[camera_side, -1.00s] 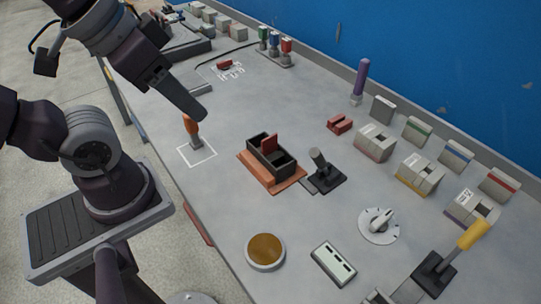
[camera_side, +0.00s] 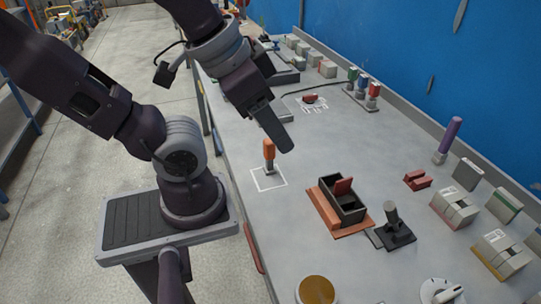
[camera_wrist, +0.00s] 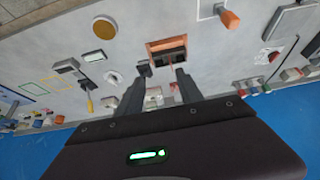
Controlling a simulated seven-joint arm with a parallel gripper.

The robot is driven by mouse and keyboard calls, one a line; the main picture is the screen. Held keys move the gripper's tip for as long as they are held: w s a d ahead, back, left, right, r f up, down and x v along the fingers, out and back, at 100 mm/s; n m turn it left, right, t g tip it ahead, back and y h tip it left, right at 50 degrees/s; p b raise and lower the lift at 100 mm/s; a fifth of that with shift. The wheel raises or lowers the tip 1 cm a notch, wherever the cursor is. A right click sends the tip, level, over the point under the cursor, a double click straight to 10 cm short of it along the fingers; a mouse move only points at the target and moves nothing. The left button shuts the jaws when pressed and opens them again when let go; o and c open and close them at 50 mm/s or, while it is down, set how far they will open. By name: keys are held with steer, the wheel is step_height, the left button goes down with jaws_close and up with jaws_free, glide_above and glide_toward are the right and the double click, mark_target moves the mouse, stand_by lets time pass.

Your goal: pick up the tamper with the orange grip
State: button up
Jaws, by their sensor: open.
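The tamper with the orange grip (camera_side: 268,150) stands upright in a white outlined square on the grey bench in the side view. It also shows near the top right of the wrist view (camera_wrist: 229,19). My gripper (camera_side: 283,143) appears beside and just right of the orange grip in the side view; its height above the bench is hard to judge. In the wrist view my gripper (camera_wrist: 161,74) has its two fingers apart with nothing held between them. The fingers point toward the mould block, with the tamper off to the upper right.
The dark mould box on an orange base (camera_side: 325,218) stands right of the tamper, with a black-handled tool (camera_side: 394,226) beside it. A purple-handled tool (camera_side: 448,140) and several grey blocks line the blue wall. A round amber dish (camera_side: 316,290) is nearer. Bench around the outlined square is clear.

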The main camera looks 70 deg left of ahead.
steer(key=shift+o, duration=0.5)
steer(key=shift+o, duration=0.5)
steer(key=n+g, duration=0.6)
steer(key=n, duration=1.2)
glide_above(269, 140)
steer(key=f, duration=1.3)
steer(key=shift+w+d+f, duration=0.2)
steer(key=shift+w+d, duration=0.05)
steer(key=shift+w, duration=0.1)
steer(key=f, duration=0.6)
steer(key=shift+s+a+f, duration=0.25)
steer(key=shift+s+f, duration=0.05)
steer(key=shift+f, duration=0.05)
jaws_close()
